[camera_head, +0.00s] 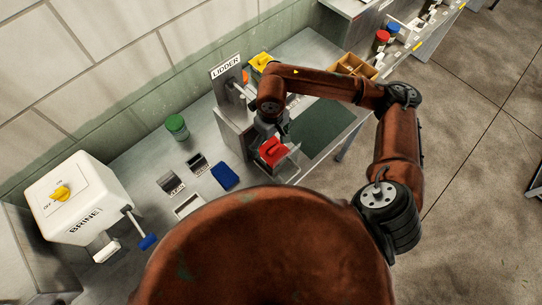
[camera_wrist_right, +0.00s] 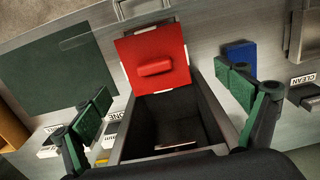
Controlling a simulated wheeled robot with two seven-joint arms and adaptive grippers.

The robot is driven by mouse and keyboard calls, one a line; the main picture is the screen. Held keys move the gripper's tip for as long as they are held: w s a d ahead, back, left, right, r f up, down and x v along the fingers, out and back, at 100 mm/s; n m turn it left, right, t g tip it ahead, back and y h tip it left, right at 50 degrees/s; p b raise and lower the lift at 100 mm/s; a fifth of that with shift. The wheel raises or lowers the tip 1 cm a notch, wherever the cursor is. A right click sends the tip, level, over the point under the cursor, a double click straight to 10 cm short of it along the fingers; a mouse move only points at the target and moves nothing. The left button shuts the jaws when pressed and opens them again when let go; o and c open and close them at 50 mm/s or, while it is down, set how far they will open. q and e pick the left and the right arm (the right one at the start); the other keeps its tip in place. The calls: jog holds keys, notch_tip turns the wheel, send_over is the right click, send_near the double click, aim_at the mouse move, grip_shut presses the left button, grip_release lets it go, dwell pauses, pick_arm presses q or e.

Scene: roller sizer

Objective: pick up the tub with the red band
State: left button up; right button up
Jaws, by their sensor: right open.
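No tub with a clear red band shows. A small tub with a red top (camera_head: 382,37) stands far off on the back right bench, too small to tell if it has a band. A tub with a green top (camera_head: 176,126) stands by the wall. My right gripper (camera_head: 272,138) is over the station with the LIDDER sign (camera_head: 226,67). In the wrist view the right gripper (camera_wrist_right: 170,92) is open and empty, its green-padded fingers either side of a dark open box (camera_wrist_right: 212,115) with a red panel (camera_wrist_right: 155,57). My left gripper is not in view.
A white BRINE machine (camera_head: 75,200) with a blue-tipped lever stands at the left. A blue block (camera_head: 225,177) lies on the bench, and also shows in the wrist view (camera_wrist_right: 240,54). A wooden divided box (camera_head: 352,66) is at the bench's right. A dark green mat (camera_head: 322,128) is bare.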

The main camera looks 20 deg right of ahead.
aim_at(273, 152)
jog(key=shift+f, duration=0.4)
jog(key=shift+f+p, duration=0.35)
jog(key=shift+f, duration=0.45)
jog(key=f, duration=0.1)
jog(key=f+p, duration=0.1)
jog(key=f, duration=0.1)
jog(key=f+p, duration=0.1)
jog(key=f, duration=0.1)
jog(key=shift+d, duration=0.4)
jog(key=shift+f, duration=0.3)
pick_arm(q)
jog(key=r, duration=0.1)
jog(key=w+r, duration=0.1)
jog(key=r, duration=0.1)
pick_arm(e)
jog(key=shift+c, duration=0.3)
jog(key=c, duration=2.1)
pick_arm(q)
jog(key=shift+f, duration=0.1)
pick_arm(e)
jog(key=shift+r, duration=0.1)
jog(key=shift+c, duration=0.2)
